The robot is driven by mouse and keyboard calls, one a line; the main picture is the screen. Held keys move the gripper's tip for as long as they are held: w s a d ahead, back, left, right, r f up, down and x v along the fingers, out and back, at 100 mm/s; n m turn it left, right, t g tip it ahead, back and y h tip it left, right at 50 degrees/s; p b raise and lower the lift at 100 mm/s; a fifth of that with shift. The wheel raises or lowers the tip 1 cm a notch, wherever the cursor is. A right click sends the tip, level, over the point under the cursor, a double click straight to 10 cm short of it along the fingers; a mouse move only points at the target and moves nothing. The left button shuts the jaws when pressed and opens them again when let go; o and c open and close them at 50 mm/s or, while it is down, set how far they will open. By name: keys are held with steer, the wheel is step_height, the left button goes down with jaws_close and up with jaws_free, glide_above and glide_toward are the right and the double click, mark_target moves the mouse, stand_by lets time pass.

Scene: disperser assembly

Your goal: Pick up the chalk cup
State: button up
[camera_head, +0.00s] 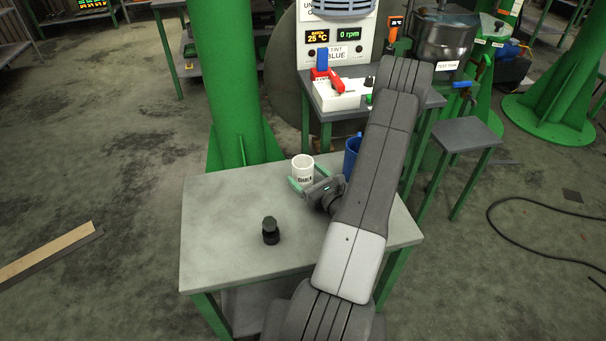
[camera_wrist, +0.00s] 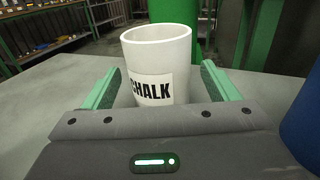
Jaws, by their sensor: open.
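The chalk cup (camera_head: 303,167) is a white cylinder with a "CHALK" label, standing upright on the grey table (camera_head: 215,225) near its back edge. In the wrist view the chalk cup (camera_wrist: 157,60) stands in the middle, its open top showing. My gripper (camera_head: 306,184) is open, with one green finger on each side of the cup. In the wrist view the gripper (camera_wrist: 160,88) shows a gap between the cup and the right finger; the left finger is close to the cup's side. The cup's lower part is hidden behind the gripper body.
A blue cup (camera_head: 351,152) stands just right of my gripper and also shows at the right edge of the wrist view (camera_wrist: 303,120). A small black object (camera_head: 270,231) stands on the table's front part. A green column (camera_head: 228,80) rises behind the table. The table's left side is clear.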

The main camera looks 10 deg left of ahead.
steer(key=shift+x, duration=1.95)
steer(key=c, duration=1.1)
steer(key=shift+r, duration=0.1)
steer(key=shift+c, duration=0.2)
